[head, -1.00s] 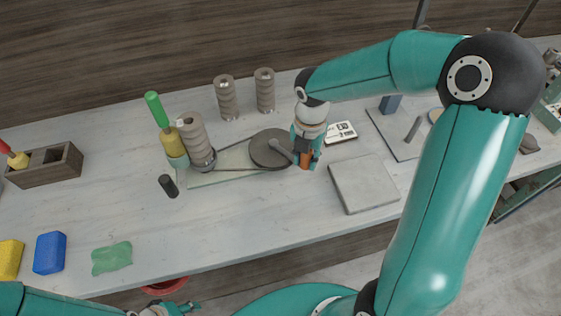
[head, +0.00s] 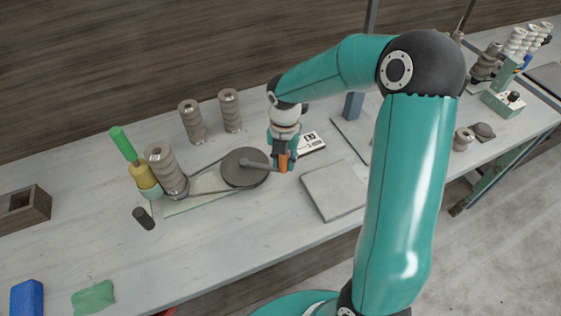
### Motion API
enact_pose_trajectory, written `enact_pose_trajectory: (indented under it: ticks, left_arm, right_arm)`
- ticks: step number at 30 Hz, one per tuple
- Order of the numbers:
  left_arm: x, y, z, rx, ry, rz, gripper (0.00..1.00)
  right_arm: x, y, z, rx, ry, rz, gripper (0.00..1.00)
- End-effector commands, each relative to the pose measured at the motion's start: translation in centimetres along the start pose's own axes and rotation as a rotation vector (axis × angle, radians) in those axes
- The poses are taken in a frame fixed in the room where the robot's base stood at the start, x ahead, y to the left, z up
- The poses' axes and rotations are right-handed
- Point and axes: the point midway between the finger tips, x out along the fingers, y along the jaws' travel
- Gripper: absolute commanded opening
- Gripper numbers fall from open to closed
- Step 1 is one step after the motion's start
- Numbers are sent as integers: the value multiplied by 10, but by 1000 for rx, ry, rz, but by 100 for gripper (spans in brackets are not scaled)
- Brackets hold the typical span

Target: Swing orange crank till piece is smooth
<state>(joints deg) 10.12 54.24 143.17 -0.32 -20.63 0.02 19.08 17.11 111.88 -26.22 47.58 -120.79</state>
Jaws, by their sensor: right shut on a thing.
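The orange crank handle (head: 283,162) stands at the end of a grey crank arm on the dark round drive wheel (head: 236,172). My right gripper (head: 283,158) comes down from above and is shut on the handle, partly hiding it. A belt runs from the drive wheel to the small wheel at left. There the grey clay piece (head: 163,168) stands upright, with ridges along its side. A tool with a green handle (head: 122,143) and yellow part stands close beside the piece; I cannot tell if they touch. My left gripper is out of view.
Two ridged grey pieces (head: 192,121) (head: 230,110) stand behind the wheel. A grey slab (head: 335,190) lies right of the crank, with a white card (head: 312,142) behind it. A dark cylinder (head: 144,219) is near the piece.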

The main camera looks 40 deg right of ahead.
Motion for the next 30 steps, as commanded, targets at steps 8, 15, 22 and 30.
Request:
enact_pose_trajectory:
  ticks: [8,15,22,30]
  left_arm:
    - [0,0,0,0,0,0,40]
    - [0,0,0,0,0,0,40]
    - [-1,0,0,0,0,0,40]
    - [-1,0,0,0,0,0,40]
  right_arm:
    - [-3,4,2,5,-8,16,45]
    - [-1,2,1,4,-4,9,54]
    - [-7,1,2,4,-5,8,54]
    - [-50,2,3,5,-8,11,54]
